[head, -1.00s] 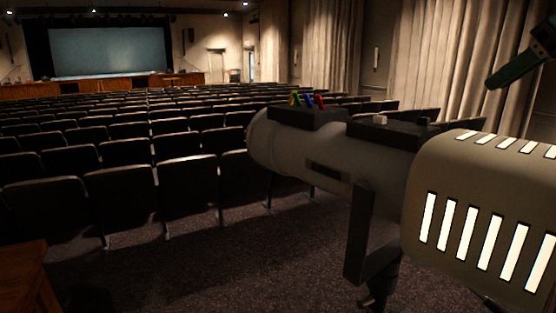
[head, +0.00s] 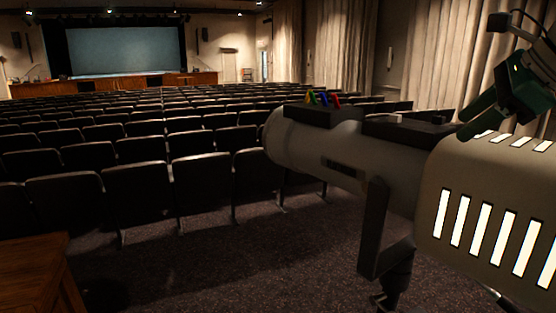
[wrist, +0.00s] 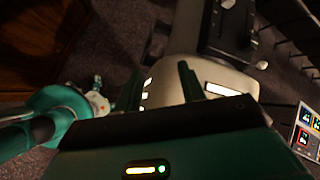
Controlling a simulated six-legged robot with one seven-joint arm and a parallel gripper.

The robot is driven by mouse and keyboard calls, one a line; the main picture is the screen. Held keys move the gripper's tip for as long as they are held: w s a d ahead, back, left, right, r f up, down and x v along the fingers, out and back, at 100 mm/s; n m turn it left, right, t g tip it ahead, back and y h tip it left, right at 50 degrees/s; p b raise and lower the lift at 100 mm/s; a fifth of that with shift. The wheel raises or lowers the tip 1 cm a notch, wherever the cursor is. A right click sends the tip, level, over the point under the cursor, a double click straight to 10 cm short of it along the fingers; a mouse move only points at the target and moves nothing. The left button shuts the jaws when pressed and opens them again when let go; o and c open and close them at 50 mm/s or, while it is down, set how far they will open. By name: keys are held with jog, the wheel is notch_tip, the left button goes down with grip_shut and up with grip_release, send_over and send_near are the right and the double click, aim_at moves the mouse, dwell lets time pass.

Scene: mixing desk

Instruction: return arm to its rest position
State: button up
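My green gripper (head: 464,121) is at the right edge of the head view, above the slotted housing of a large beige spotlight-like device (head: 330,152). Its two fingers point left and down, with a gap between them. In the wrist view my gripper (wrist: 202,78) shows two green fingers apart, with the pale housing of the device (wrist: 168,75) seen between and beyond them. I see nothing held. Whether the fingers touch the housing cannot be told. The rest of my arm is mostly out of the head view.
A wooden desk (head: 30,270) stands at the lower left. Rows of dark seats (head: 135,190) fill the hall toward a stage screen (head: 120,51). Carpet (head: 220,270) lies open between desk and device. A panel with coloured icons (wrist: 305,132) is at right in the wrist view.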

jog(key=s+a+f+n+h, duration=0.1)
jog(key=s+a+f+n, duration=0.3)
jog(key=f+n, duration=0.3)
jog(key=s+a+f+n+g+h, duration=0.1)
jog(key=s+a+f+n, duration=0.4)
jog(key=f, duration=1.1)
jog(key=s+a+f+n+h, duration=0.2)
jog(key=s+a+f+n, duration=0.2)
jog(key=f+n, duration=0.7)
jog(key=a+f, duration=0.1)
jog(key=a, duration=0.1)
jog(key=shift+s+a+f+g, duration=0.15)
jog(key=shift+s+a+g, duration=0.1)
jog(key=shift+a+g, duration=0.15)
jog(key=shift+d, duration=0.15)
